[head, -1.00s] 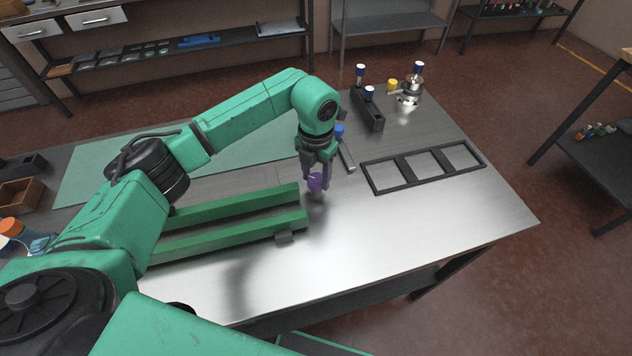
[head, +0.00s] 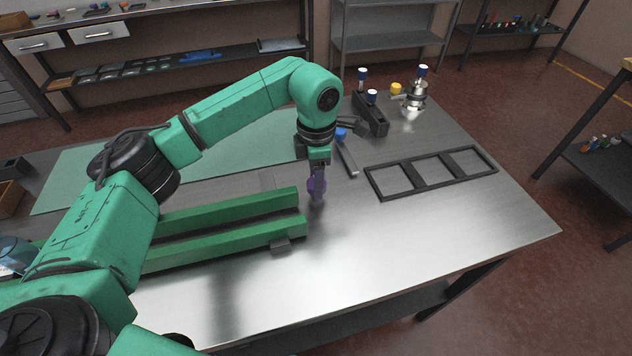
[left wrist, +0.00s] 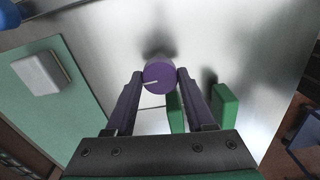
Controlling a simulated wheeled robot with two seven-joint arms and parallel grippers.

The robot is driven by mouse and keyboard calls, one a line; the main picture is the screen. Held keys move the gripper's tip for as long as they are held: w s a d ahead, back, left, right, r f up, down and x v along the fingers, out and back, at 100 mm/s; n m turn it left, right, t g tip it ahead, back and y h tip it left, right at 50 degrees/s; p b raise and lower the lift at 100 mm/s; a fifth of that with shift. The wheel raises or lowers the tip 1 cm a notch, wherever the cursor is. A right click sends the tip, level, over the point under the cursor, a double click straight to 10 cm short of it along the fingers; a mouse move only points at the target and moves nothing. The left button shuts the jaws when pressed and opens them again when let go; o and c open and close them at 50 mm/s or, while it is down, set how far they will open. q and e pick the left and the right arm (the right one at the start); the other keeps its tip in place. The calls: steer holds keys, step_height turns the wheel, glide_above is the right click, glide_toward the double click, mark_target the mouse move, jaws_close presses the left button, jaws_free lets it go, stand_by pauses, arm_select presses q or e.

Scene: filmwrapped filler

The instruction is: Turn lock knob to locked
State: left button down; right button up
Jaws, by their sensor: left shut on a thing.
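The purple lock knob (left wrist: 160,78) sits between the two fingers of my left gripper in the left wrist view. A short white line on its face points left and slightly down there. In the head view the purple knob (head: 317,187) is low over the bench, just right of the green rails' ends. My left gripper (head: 317,182) points down and is shut on it, its fingers seen nearly edge-on and partly hiding it. How the knob is mounted and any lock markings cannot be made out. My right gripper is not in view.
A black three-window frame (head: 431,172) lies to the right. The front right bench is clear.

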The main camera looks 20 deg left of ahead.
arm_select(q)
steer(key=shift+m, duration=0.4)
steer(key=c, duration=0.5)
jaws_free()
steer(key=shift+w+d, duration=0.1)
step_height(320, 180, up, 9)
steer(key=shift+f+b, duration=0.1)
steer(key=shift+b, duration=0.8)
step_height(320, 180, up, 6)
steer(key=shift+f+p, duration=0.1)
steer(key=shift+p, duration=0.3)
